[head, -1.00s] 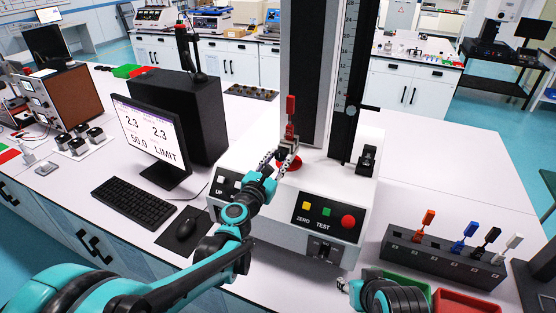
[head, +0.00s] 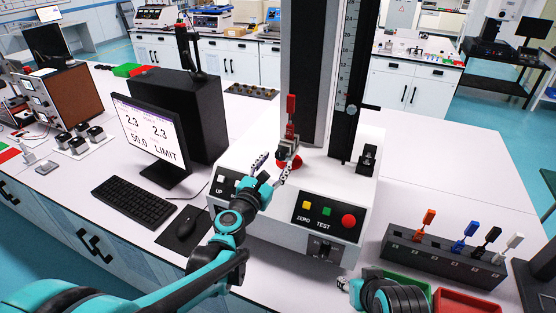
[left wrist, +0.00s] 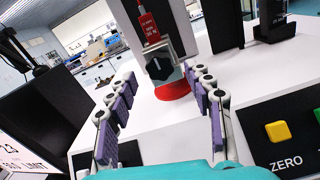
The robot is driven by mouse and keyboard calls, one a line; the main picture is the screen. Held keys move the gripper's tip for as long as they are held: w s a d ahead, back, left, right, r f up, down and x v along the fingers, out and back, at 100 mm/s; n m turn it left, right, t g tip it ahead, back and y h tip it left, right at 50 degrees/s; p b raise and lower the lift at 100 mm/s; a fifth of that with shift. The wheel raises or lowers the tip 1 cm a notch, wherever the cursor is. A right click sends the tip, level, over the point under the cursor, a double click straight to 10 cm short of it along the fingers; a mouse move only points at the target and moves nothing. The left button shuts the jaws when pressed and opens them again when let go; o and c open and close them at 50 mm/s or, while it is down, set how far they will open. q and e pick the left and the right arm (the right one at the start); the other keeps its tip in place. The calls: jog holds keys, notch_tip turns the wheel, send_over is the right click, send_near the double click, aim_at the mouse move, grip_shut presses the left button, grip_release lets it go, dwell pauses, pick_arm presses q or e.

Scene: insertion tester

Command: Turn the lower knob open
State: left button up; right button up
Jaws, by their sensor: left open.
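The lower knob (left wrist: 160,68) is black with a white mark, on the front of the grey lower clamp (head: 290,147). The clamp stands over a round red base (head: 290,162) on the white tester. A red specimen (head: 291,108) stands upright in the clamp, and its label shows in the left wrist view (left wrist: 149,26). My left gripper (head: 272,167) is open and empty in front of the knob. In the left wrist view its fingers stand wide to either side, with the knob ahead between them, apart from both. My right gripper (head: 343,286) shows only partly at the bottom.
The tester's front panel carries a yellow button (head: 306,205), a green one and a red stop button (head: 348,221). A monitor (head: 150,138) stands left of it. A black rack (head: 445,258) with several coloured specimens and red and green trays stand to the right.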

pick_arm(q)
jog(key=v, duration=0.9)
jog(key=shift+s, duration=0.25)
jog(key=shift+a, duration=0.1)
jog(key=s+a+f+m+g+y, duration=0.1)
jog(key=s+f+m+g, duration=0.3)
jog(key=m, duration=0.6)
jog(key=s+a+f+m+g, duration=0.1)
jog(key=s+f+m+g, duration=0.15)
jog(key=s+m, duration=0.6)
jog(key=s+a+f+m+g+y, duration=0.3)
jog(key=s+a+f+m+y, duration=0.2)
jog(key=a+m, duration=0.5)
jog(key=s+f+m, duration=0.1)
jog(key=s, duration=0.1)
jog(key=shift+s+a+y, duration=0.3)
jog(key=shift+a+y, duration=0.1)
